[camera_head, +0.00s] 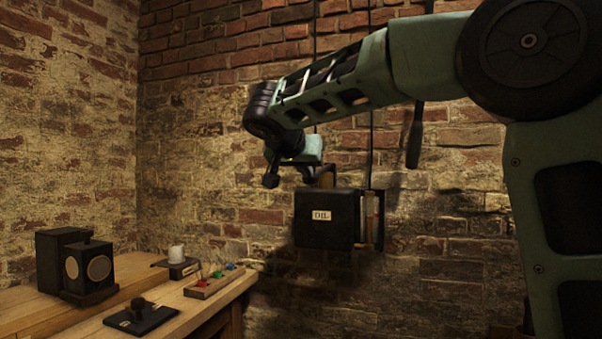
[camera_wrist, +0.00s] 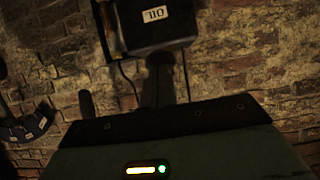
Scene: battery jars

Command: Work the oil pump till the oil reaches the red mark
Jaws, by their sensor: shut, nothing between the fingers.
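The black oil box (camera_head: 325,219) with a white OIL label hangs on the brick wall. It also shows, upside down, in the wrist view (camera_wrist: 155,28). A narrow sight glass (camera_head: 372,217) stands at its right side, with amber and reddish colour in it. It is too small to tell the oil level against the red mark. My gripper (camera_head: 324,177) is just above the box, shut and empty. In the wrist view its dark fingers (camera_wrist: 161,78) point toward the box. The pump's lever is not clearly distinguishable from my dark fingers, and I cannot tell whether they touch.
A dark hanging handle (camera_head: 415,137) is right of the box, behind my arm. A labelled dark curved plate (camera_wrist: 25,128) shows at the wrist view's left.

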